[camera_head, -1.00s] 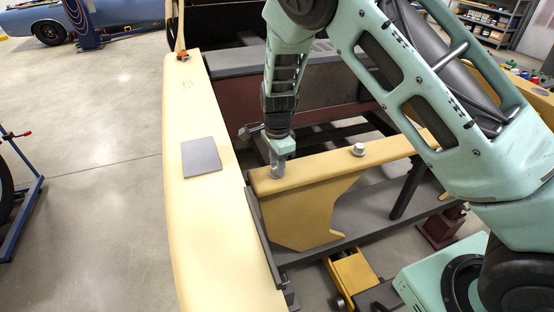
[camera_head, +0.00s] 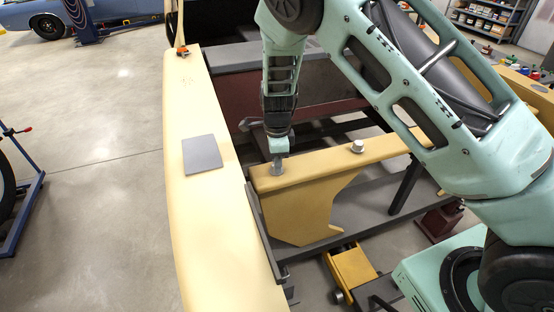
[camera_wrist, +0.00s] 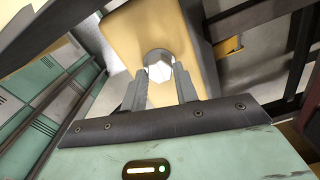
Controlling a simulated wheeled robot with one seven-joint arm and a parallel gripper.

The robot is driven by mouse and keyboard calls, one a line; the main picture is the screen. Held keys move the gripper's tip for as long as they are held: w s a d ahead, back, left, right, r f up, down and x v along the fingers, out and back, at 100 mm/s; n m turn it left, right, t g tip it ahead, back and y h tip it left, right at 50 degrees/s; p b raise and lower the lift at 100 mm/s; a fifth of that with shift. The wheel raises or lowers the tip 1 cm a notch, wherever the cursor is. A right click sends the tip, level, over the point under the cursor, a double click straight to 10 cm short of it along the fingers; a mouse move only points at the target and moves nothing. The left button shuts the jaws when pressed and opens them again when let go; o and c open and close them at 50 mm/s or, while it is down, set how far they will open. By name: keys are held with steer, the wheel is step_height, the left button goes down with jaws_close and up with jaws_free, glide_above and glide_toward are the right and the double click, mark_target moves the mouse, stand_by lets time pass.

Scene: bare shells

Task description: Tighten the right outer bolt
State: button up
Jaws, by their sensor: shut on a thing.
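My gripper (camera_head: 277,166) points down at the left end of the yellow cross rail (camera_head: 320,158). In the wrist view my gripper (camera_wrist: 160,74) has its two fingers shut on the pale hex head of a bolt (camera_wrist: 158,67), one finger on each side. The fingers hide most of this bolt in the head view. A second bolt (camera_head: 357,146) stands upright on the same rail, farther right and apart from my gripper. The rail also shows in the wrist view (camera_wrist: 125,35).
A long yellow side rail (camera_head: 205,235) with a flat grey plate (camera_head: 202,154) runs along the left. Dark frame beams (camera_head: 330,250) lie below and behind the cross rail. A yellow jack (camera_head: 352,268) stands on the floor below.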

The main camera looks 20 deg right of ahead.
steer(key=shift+w+r, duration=0.15)
steer(key=o, duration=0.7)
steer(key=shift+o, duration=1.4)
step_height(320, 180, up, 17)
steer(key=b, duration=0.4)
steer(key=shift+s+r, duration=0.15)
steer(key=shift+s, duration=0.1)
steer(key=shift+s+a, duration=0.1)
